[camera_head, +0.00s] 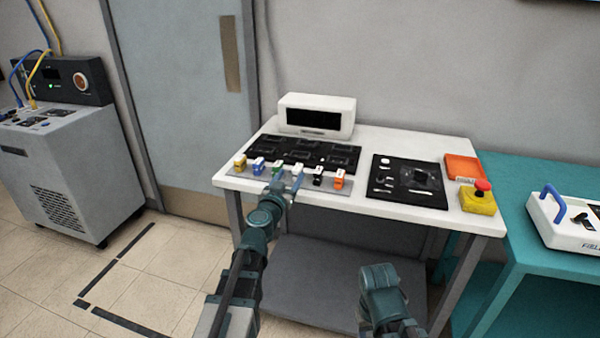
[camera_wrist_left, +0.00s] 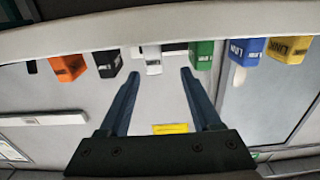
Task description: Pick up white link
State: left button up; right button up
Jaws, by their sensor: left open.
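The white link (camera_head: 299,170) stands in a row of coloured links along the front edge of the white table, between the green and black ones. In the left wrist view the white link (camera_wrist_left: 152,60) shows upside down between my fingertips, slightly left of their middle. My left gripper (camera_head: 285,183) is open and empty, just in front of the row. In the left wrist view its two fingers (camera_wrist_left: 159,75) are spread apart, pointing at the link without visibly gripping it. My right arm shows low in the head view, but its gripper cannot be made out.
A green link (camera_wrist_left: 202,55) and a black link (camera_wrist_left: 108,60) stand close on either side. Behind the row is a black panel (camera_head: 330,153). A white display box (camera_head: 317,128), a black tool board (camera_head: 408,196) and a yellow emergency-stop box (camera_head: 478,203) stand on the table.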

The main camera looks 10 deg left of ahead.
aim_at(295, 171)
pick_arm(q)
jog(key=shift+w+d, duration=0.15)
jog(key=shift+w, duration=0.8)
jog(key=shift+w+d, duration=0.2)
jog(key=shift+w, duration=0.7)
jog(key=shift+w+d, duration=0.15)
jog(key=shift+w, duration=0.8)
jog(key=shift+s+r, duration=0.1)
grip_shut()
